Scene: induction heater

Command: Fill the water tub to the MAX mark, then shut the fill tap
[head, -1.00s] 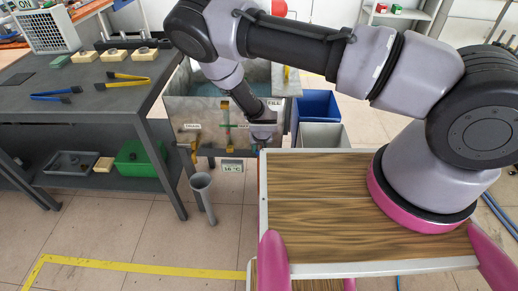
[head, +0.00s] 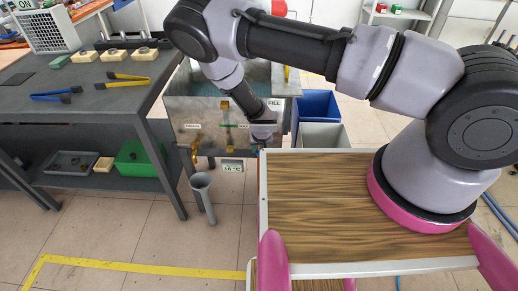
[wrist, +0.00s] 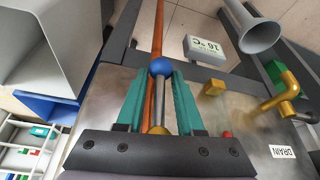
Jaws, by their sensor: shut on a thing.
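The metal water tub (head: 205,108) stands beside the grey workbench, with bluish water (head: 258,75) in it. A sight gauge (head: 226,125) with yellow fittings and a green mark is on its front; the water level in it is too small to read. The FILL label (head: 274,105) is at the right of the front. In the wrist view my gripper (wrist: 160,95) is shut on the fill tap's lever, a metal rod with a blue ball end (wrist: 161,67). In the head view my arm mostly hides the tap. The brass drain tap (wrist: 286,95) is beside the DRAIN label (wrist: 283,152).
A thermometer display (head: 232,167) reading 16 °C hangs below the tub. A grey funnel-topped pipe (head: 201,185) stands under the drain tap. Blue (head: 318,104) and grey (head: 325,135) bins are right of the tub. The bench (head: 90,95) holds tongs and small blocks.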

